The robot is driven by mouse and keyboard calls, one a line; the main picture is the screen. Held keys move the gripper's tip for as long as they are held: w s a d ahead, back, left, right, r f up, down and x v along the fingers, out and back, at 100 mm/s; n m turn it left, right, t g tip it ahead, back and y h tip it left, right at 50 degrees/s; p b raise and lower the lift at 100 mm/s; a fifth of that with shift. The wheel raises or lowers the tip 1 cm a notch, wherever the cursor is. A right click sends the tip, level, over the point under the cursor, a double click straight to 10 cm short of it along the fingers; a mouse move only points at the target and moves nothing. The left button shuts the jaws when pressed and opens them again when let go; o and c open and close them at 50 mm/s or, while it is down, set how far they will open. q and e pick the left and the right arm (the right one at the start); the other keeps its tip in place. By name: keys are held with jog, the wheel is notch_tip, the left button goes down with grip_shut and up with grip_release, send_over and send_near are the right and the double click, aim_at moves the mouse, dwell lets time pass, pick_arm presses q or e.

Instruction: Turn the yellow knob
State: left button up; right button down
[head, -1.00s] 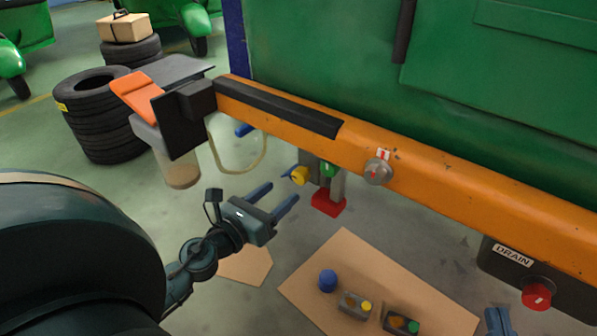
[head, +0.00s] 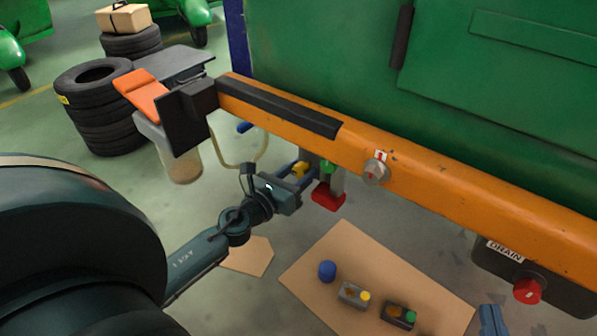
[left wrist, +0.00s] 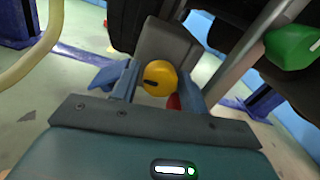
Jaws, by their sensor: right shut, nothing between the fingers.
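The yellow knob (head: 299,168) sits below the orange rail, beside a grey post. It also shows in the left wrist view (left wrist: 160,74), with a dark mark on its face, in front of a grey block. My left gripper (head: 299,172) is at the knob, its two blue fingers apart on either side of it. In the left wrist view my left gripper (left wrist: 158,88) has one finger left and one right of the knob. I cannot tell whether they touch it. My right gripper (head: 491,318) is shut and empty at the lower right edge.
A green knob (head: 327,166) is close to the right of the yellow one, above a red foot (head: 328,200). The orange rail (head: 430,190) runs just above, carrying a grey dial (head: 376,172). Cardboard (head: 345,250) with small parts lies on the floor.

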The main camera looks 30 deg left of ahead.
pick_arm(q)
jog(key=c, duration=0.7)
